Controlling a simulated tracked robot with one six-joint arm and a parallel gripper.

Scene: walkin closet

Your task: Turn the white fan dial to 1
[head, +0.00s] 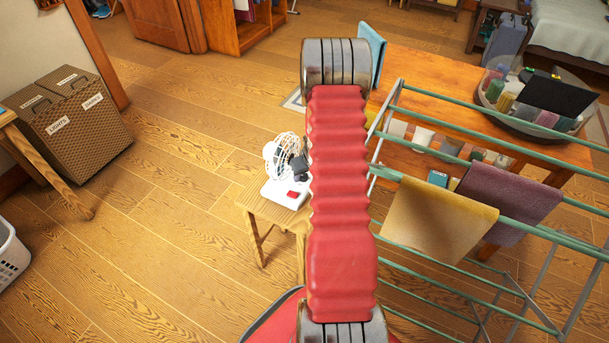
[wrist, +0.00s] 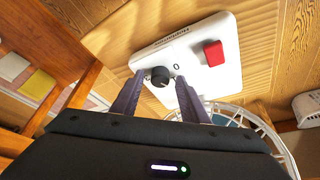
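The white fan (head: 271,162) stands on a small wooden stool, partly hidden by my red arm in the head view. The wrist view shows its white base (wrist: 197,72) with a red switch (wrist: 214,53) and a black round dial (wrist: 160,76). A "0" mark is printed beside the dial; other markings are too small to read. My gripper (wrist: 160,80) is open, with one finger on each side of the dial and a small gap seeming to show on both sides. Whether the tips touch it I cannot tell. The dial's pointer setting is not clear.
The stool (head: 265,212) is small. A green drying rack (head: 440,262) with yellow and purple cloths stands close on the right, before a wooden table (head: 430,65). A woven hamper (head: 75,125) stands at left. The floor between hamper and stool is clear.

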